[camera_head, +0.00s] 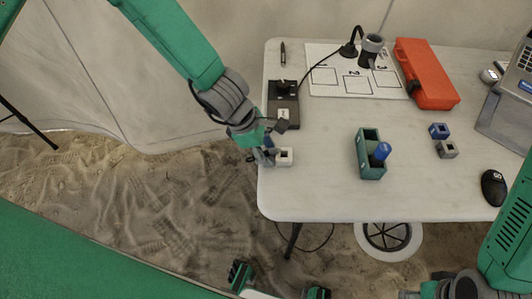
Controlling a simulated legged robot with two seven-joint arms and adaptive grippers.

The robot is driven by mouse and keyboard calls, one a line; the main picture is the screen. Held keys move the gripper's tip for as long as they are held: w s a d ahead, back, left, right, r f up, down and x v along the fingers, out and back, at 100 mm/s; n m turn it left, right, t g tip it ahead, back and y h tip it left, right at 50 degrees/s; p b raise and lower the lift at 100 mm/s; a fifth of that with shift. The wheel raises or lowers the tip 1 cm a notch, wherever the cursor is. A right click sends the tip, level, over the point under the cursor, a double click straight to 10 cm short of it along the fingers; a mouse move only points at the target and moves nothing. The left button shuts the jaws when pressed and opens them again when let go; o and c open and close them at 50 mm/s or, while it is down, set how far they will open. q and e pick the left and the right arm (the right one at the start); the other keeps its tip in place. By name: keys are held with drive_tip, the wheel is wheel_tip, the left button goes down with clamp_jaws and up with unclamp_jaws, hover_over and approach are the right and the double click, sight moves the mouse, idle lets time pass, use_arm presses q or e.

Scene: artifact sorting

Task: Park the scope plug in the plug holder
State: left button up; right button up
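My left gripper (268,154) is low over the front left corner of the table. Its fingertips are at a small white block (286,156) with a dark square opening. They look close to or touching its left side; I cannot tell whether they grip it. A dark box (284,103) lies just behind, with a small dark piece on top and another at its near end. A black cable runs from the scope (370,48) to this box. I cannot make out for certain which piece is the scope plug or which is the plug holder.
A white numbered mat (322,82) lies at the back. An orange case (426,74) is beside it. A green tray (370,165) holds a blue cylinder (382,151). Blue (438,130) and grey (447,149) blocks, a mouse (494,187) and a laptop are at right. The front middle is clear.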

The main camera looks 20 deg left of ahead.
use_arm(q)
drive_tip(key=shift+a, duration=0.1)
drive_tip(key=c, duration=0.7)
drive_tip(key=shift+d+r, duration=0.1)
drive_tip(key=shift+d, duration=0.1)
clamp_jaws()
